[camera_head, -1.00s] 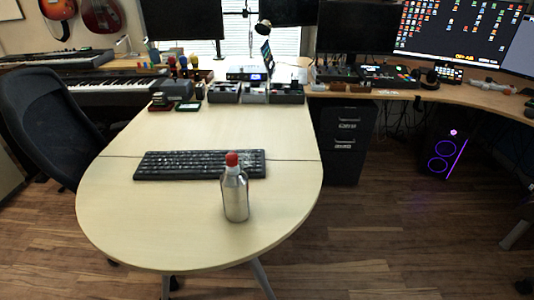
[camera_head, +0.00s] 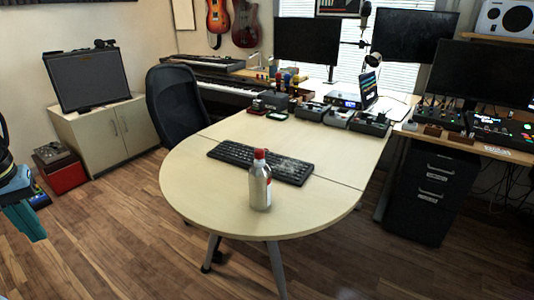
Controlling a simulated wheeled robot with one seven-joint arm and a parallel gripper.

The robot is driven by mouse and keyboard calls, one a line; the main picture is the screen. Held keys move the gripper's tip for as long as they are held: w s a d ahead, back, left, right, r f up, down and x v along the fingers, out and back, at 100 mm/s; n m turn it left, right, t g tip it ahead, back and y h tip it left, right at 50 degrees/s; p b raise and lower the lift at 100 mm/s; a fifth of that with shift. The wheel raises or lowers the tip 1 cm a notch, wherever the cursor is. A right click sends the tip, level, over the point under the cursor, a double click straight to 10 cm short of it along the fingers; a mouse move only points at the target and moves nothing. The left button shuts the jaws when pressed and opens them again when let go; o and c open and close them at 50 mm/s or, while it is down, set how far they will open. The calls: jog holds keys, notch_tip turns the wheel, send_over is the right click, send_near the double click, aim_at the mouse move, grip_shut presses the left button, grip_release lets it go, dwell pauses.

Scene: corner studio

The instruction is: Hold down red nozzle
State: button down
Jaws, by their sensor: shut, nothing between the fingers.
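A silvery bottle (camera_head: 260,190) stands upright near the rounded front end of the pale table (camera_head: 205,205). Its red nozzle (camera_head: 259,154) is on top, and a bit of a red and white label shows on its side. My gripper (camera_head: 36,238), with teal fingers, shows at the left edge, shut and empty. It is well left of the table and apart from the bottle. Most of my arm is out of the picture.
A black keyboard (camera_head: 262,161) lies just behind the bottle. A dark office chair (camera_head: 182,105) stands at the table's left side. A cabinet (camera_head: 108,135) with an amplifier on it is at the back left. Wooden floor between my gripper and the table is clear.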

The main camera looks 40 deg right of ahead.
notch_tip(320, 180, up, 12)
jog(key=n+g+h+p, duration=0.2)
jog(key=n+h+p, duration=0.75)
jog(key=n, duration=1.75)
send_over(256, 152)
jog(key=shift+d+f+y+p, duration=0.1)
jog(key=shift+y+p, duration=0.15)
jog(key=shift+p, duration=0.05)
notch_tip(256, 152, down, 9)
jog(key=b, duration=0.8)
